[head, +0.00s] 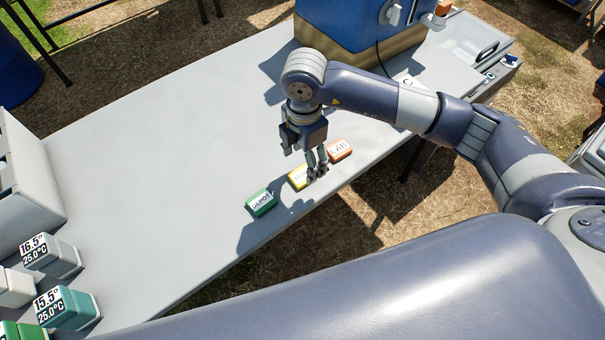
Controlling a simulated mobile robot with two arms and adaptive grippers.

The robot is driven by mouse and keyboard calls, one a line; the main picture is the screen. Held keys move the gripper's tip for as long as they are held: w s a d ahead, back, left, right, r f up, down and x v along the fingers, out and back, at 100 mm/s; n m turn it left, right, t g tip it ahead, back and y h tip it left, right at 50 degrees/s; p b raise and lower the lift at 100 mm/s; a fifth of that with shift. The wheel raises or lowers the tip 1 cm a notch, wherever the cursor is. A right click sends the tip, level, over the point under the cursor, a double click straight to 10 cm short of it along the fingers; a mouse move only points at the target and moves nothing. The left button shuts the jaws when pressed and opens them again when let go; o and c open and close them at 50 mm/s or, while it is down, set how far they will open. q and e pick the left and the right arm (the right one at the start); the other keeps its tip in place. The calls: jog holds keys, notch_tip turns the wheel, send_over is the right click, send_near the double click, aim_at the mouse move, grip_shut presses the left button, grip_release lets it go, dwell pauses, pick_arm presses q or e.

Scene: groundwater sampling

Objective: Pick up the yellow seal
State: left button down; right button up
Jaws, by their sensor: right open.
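The yellow seal (297,178) is a small block with a white label, lying on the grey table (180,130) near its front edge. My right gripper (316,172) points down over the right part of the seal and hides some of it. Its jaws are open. I cannot tell whether the fingers touch the seal or stand just above it. A green seal (261,203) lies to the left of the yellow one, and an orange seal (340,150) marked LAB lies to its right. My left gripper is not in view.
A blue and tan box (350,30) stands at the table's back right, beside a grey tray (470,40). Several blocks with temperature labels, one teal (68,308), stand at the lower left near a grey bin (25,180). The middle of the table is clear.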

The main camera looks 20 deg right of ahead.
aim_at(301, 175)
jog(key=shift+w+a+f+p, duration=0.1)
jog(key=shift+a+f+p, duration=0.1)
jog(key=shift+f, duration=1.3)
jog(key=shift+w+a+f+p, duration=0.1)
jog(key=shift+f+p, duration=0.1)
jog(key=shift+f, duration=1.3)
jog(key=c, duration=1)
